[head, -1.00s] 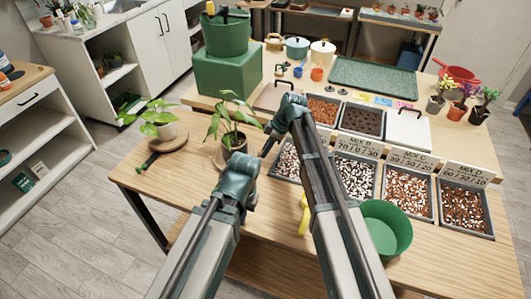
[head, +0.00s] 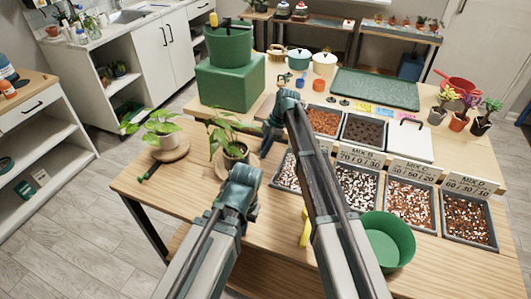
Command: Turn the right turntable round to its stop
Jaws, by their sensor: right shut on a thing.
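The right turntable (head: 222,162) is a round wooden disc on the near table, mostly hidden by a leafy plant in a pot (head: 236,151) and by my left arm. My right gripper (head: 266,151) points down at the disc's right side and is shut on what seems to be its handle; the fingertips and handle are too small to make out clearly. The left turntable (head: 178,152) bears another plant in a pale pot (head: 158,142), and its dark handle (head: 149,172) sticks out front left. My left arm's joint is just in front of the right turntable; its gripper does not show.
Bins of mix (head: 357,187) with label cards stand right of my right gripper. A green bowl (head: 388,242) and a yellow tool (head: 305,228) lie nearer. A green block (head: 230,82) with a green pot on top stands behind. The table's front left is clear.

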